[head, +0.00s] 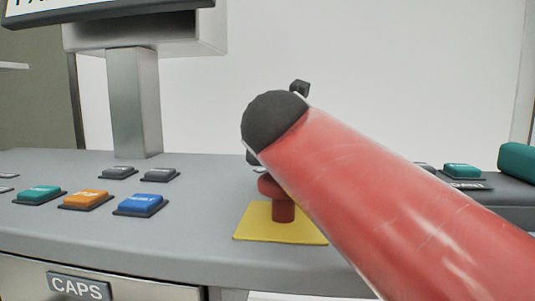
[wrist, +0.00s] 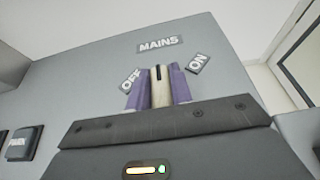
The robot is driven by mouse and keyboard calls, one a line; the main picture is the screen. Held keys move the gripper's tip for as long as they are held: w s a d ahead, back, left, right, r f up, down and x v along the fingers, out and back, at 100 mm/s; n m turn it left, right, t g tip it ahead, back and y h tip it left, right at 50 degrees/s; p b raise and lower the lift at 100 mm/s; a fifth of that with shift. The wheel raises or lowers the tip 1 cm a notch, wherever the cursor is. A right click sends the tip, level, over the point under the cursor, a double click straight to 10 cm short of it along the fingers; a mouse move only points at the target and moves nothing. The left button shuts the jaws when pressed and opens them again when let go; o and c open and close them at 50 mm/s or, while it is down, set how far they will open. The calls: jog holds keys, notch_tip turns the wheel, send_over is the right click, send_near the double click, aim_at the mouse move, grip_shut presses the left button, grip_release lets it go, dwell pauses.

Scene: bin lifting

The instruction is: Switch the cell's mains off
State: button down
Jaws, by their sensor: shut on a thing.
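In the wrist view my gripper (wrist: 160,94) has its two purple fingers closed on a cream knob (wrist: 159,88). A dark line runs down the knob's top end. The MAINS label (wrist: 160,44) is above the knob in the picture, the OFF label (wrist: 130,80) to its left and the ON label (wrist: 198,63) to its right. The dark line lies between OFF and ON; which setting it marks I cannot tell. In the head view my own red arm hides the knob, the labels and the fingers.
A red mushroom button (head: 283,207) stands on a yellow plate (head: 262,229) near the console's front edge, close beside my arm. Green (head: 40,194), orange (head: 86,198) and blue (head: 140,204) buttons are to the left. A grey post (head: 134,105) carries a screen.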

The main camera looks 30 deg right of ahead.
jog(key=n+t+y, duration=0.1)
jog(key=y, duration=0.1)
jog(key=n+t+y+p, duration=0.1)
jog(key=n+y, duration=0.1)
jog(key=shift+a+r+n, duration=0.1)
jog(key=shift+a+n, duration=0.1)
jog(key=shift+n, duration=0.1)
jog(key=shift+w+n+y, duration=0.1)
jog(key=shift+n+y, duration=1.8)
jog(key=shift+y, duration=0.3)
jog(key=c, duration=1.2)
grip_release()
jog(key=shift+c, duration=0.2)
jog(key=shift+v, duration=3.9)
jog(key=shift+o, duration=0.2)
